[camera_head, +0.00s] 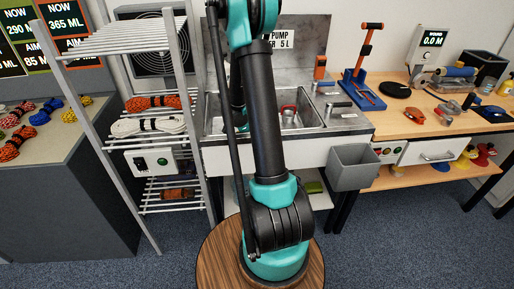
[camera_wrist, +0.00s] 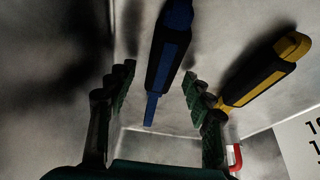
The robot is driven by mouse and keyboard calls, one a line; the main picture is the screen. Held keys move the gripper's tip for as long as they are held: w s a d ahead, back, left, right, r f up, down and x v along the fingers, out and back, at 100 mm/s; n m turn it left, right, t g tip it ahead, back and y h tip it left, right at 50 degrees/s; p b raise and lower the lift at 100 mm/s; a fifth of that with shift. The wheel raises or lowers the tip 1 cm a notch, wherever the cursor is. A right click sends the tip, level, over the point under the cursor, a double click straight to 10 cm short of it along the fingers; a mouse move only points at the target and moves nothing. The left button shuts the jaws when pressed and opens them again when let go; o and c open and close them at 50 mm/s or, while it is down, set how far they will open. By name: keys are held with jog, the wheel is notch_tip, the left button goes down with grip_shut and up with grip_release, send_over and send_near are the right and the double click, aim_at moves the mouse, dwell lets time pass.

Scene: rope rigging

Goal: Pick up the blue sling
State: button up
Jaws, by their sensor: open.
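In the wrist view, a long blue and black thing (camera_wrist: 168,50) runs down from the top edge, its narrow blue end between my gripper's fingers. It may be the blue sling, but I cannot tell for sure. My gripper (camera_wrist: 158,74) is open, with one finger on each side of it and gaps visible. A similar yellow and black thing (camera_wrist: 265,78) lies to the right, its lower end close to the right finger. In the head view my arm covers the middle and I cannot make out the gripper.
The wrist view shows a grey surface, a white panel with black digits (camera_wrist: 306,145) and a red part (camera_wrist: 235,158). In the head view, a metal rack (camera_head: 156,203) holds rope coils, beside a sink (camera_head: 215,128) and wooden bench (camera_head: 400,103). Coloured coils, including blue (camera_head: 40,117), lie left.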

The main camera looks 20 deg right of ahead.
jog(key=shift+f, duration=0.25)
dwell(0.5)
grip_shut()
dwell(0.4)
